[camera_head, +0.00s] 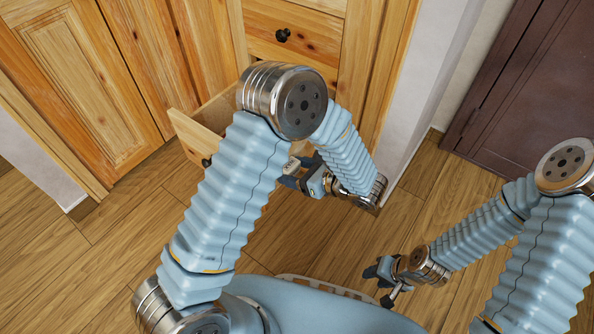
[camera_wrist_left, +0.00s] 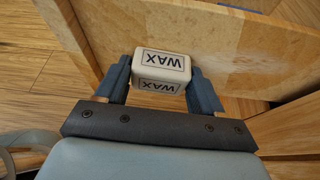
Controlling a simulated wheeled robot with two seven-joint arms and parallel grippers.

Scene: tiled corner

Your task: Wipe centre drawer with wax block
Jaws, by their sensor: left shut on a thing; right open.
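My left gripper (camera_head: 294,178) is shut on a cream wax block (camera_wrist_left: 161,69) with dark "WAX" lettering, held between its two fingers in the left wrist view. The block also shows small in the head view (camera_head: 291,164). A pulled-out wooden drawer (camera_head: 196,134) sticks out of the cabinet, partly hidden behind my left arm. In the left wrist view a wooden panel (camera_wrist_left: 245,45), seemingly of this drawer, lies right behind the block. I cannot tell whether the block touches it. My right gripper (camera_head: 376,284) is open and empty, low over the floor.
A closed drawer (camera_head: 291,31) with a dark knob is above the open one. Wooden cabinet doors (camera_head: 85,75) stand at the left. A white wall (camera_head: 428,90) and a dark brown door (camera_head: 530,95) are at the right. The wooden floor (camera_head: 430,195) between my arms is clear.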

